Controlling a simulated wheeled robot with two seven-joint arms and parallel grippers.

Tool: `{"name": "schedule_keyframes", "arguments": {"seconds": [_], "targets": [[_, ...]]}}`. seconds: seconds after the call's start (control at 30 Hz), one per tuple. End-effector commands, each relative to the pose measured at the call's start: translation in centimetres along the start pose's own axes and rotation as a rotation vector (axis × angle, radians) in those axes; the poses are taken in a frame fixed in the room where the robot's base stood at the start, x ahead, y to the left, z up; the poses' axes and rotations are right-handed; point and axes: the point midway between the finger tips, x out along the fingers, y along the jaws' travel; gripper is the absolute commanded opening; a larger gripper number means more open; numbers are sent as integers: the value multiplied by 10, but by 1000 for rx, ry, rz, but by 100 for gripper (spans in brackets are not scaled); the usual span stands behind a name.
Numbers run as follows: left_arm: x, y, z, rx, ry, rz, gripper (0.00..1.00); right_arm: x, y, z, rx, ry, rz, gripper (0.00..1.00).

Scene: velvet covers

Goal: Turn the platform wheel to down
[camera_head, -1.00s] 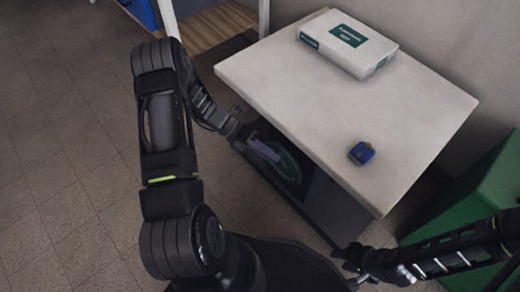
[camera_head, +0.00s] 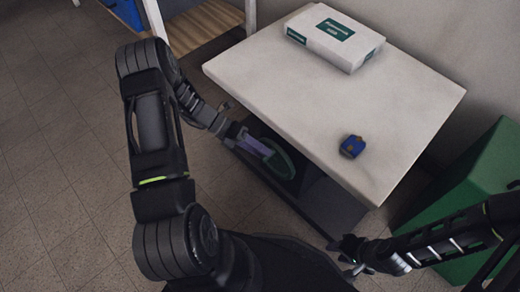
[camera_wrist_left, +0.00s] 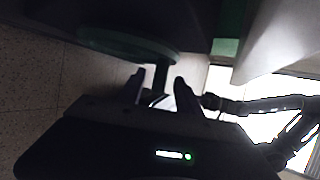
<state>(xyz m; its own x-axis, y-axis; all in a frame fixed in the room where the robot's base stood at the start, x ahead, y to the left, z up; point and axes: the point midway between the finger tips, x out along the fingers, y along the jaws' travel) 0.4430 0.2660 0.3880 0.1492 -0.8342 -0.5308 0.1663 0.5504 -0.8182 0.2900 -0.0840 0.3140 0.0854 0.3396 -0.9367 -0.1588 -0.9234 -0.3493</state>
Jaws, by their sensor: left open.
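The platform wheel (camera_head: 287,160) is a green ring on the dark side below the white table top; its upper part is hidden by the table edge. In the left wrist view the wheel (camera_wrist_left: 125,42) shows nearly edge-on, with a dark green bar running down from it. My left gripper (camera_head: 266,152) is at the wheel's left side, its fingers overlapping the ring in the head view. In the wrist view its open fingertips (camera_wrist_left: 160,88) lie on either side of the bar's lower end; contact cannot be told. My right gripper (camera_head: 350,262) is low, right of my base.
A green cabinet (camera_head: 465,200) stands at the right. Wooden shelving (camera_head: 200,25) is at the back left. The tiled floor at left is clear.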

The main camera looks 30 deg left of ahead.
Motion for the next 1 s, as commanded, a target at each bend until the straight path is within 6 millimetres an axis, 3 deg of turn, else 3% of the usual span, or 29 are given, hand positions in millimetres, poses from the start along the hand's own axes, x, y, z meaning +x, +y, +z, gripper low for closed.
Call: {"name": "schedule_keyframes", "arguments": {"seconds": [0.5, 1.0], "targets": [[-72, 0, 1, 0, -3, 3, 41, -13, -8, 4, -6, -11, -5, 36], [-75, 0, 0, 0, -2, 1, 41, -13, -8, 4, -6, -11, -5, 36]]}}
